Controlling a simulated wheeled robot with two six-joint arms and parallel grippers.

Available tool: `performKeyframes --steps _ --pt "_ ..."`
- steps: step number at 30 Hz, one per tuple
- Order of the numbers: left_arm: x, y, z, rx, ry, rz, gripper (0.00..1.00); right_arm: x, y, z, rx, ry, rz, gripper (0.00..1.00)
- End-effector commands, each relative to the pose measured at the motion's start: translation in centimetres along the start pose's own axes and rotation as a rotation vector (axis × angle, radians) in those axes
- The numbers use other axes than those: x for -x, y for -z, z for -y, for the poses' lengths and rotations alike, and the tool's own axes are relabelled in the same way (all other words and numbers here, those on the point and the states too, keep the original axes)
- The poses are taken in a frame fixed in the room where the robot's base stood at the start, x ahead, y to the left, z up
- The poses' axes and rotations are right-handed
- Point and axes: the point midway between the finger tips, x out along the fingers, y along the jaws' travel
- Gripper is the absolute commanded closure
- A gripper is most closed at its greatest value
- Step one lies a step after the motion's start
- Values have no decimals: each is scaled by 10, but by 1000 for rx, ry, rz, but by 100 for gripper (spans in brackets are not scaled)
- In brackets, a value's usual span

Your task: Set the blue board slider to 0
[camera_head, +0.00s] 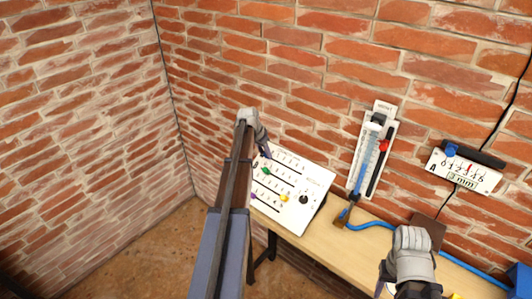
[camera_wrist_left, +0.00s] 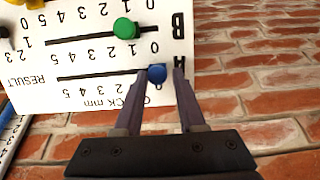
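The white board (camera_head: 315,178) with several slider rows stands tilted on the bench against the brick wall. In the left wrist view the board appears upside down. The blue slider knob (camera_wrist_left: 157,73) sits at the right end of its slot in row A, beside the partly hidden 0 mark. My left gripper (camera_wrist_left: 161,73) is open, its fingers on either side of the blue knob, with gaps visible. In the head view my left gripper (camera_head: 266,152) is at the board's upper left and the blue knob is hidden. My right gripper (camera_head: 411,262) is low right; its fingers are unclear.
A green knob (camera_wrist_left: 125,28) sits in row B, near the left gripper. A gauge panel (camera_head: 372,150) and a number plate (camera_head: 463,170) hang on the wall. A blue hose (camera_head: 372,225) lies on the wooden bench (camera_head: 318,234).

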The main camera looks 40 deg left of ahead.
Motion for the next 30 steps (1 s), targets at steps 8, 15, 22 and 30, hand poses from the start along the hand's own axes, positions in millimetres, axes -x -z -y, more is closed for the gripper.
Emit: performKeyframes --steps 8,15,22,30 --pt "0 0 0 1 0 0 40 0 0 0 0 0 0 50" --pt "1 0 0 0 -1 1 40 1 0 0 0 0 0 50" --pt "15 1 -1 1 -1 1 40 14 -1 -1 0 0 0 50" --pt "51 2 -1 1 -1 1 40 48 -3 -4 -5 1 0 50"
